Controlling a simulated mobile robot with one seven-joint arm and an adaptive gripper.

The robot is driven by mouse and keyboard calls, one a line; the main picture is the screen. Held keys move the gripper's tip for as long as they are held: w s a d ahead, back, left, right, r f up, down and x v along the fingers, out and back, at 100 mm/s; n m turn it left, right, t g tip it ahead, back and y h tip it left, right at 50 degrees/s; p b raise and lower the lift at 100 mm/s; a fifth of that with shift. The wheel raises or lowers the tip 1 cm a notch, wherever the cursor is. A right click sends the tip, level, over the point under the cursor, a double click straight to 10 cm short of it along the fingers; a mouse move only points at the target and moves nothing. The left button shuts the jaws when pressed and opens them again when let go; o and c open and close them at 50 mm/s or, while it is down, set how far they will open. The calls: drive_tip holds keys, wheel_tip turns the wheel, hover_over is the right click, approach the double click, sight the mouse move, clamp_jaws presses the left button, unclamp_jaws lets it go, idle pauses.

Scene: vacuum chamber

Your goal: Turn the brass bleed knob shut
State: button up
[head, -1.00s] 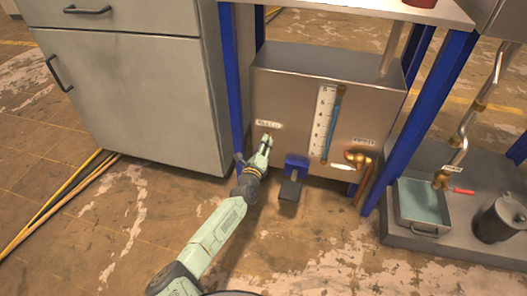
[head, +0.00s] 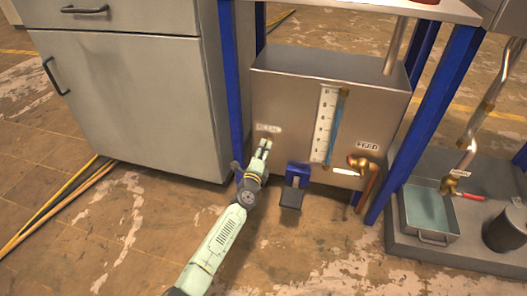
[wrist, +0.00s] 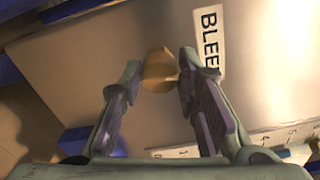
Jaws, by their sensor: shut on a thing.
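The brass bleed knob (wrist: 159,72) sits on the front of the steel tank (head: 290,95), beside the white BLEED label (wrist: 209,38). In the wrist view it lies between the two finger pads of my gripper (wrist: 158,82), which are shut on it at their tips. In the head view my gripper (head: 264,148) reaches the tank's lower left front, just under the BLEED label (head: 268,128). There the fingers mostly hide the knob, and its turn angle cannot be told.
A sight gauge with a scale (head: 325,122) and a brass FEED valve (head: 361,163) are to the right. A blue bracket with a dark pedal (head: 291,194) is close right of my gripper. Blue frame legs (head: 230,90) and a grey cabinet (head: 125,100) stand left.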

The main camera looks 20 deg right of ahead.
drive_tip(key=o, duration=1.2)
drive_tip(key=shift+c, duration=0.2)
drive_tip(key=shift+r, duration=5.05)
